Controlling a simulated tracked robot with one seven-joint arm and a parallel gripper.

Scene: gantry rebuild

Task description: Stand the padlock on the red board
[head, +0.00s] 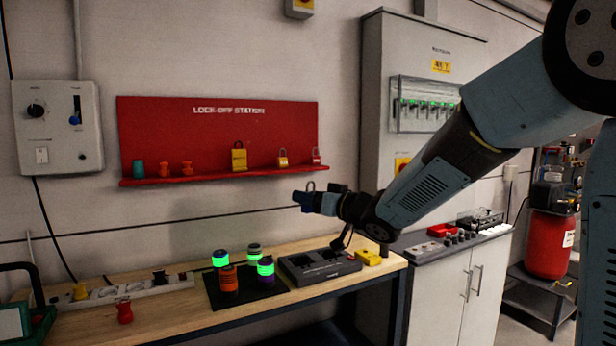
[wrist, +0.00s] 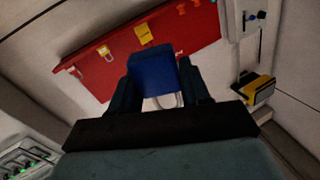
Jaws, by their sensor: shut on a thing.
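The blue padlock (wrist: 153,75) is held between the two fingers of my gripper (wrist: 160,85), with its pale shackle (wrist: 166,100) showing below the body in the wrist view. In the head view my gripper (head: 321,203) reaches left, and the padlock (head: 302,201) shows small and dark at its tip, with the shackle above. The red board (head: 217,125) hangs on the wall with a narrow shelf along its bottom. In the head view the padlock appears below the shelf's right end.
On the shelf stand a teal piece (head: 137,168), two orange-red pieces, a larger yellow item (head: 239,158), a yellow padlock (head: 283,158) and a red one (head: 316,156). Bare shelf shows between the orange-red pieces and the yellow item. A grey cabinet (head: 375,60) stands right of the board.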

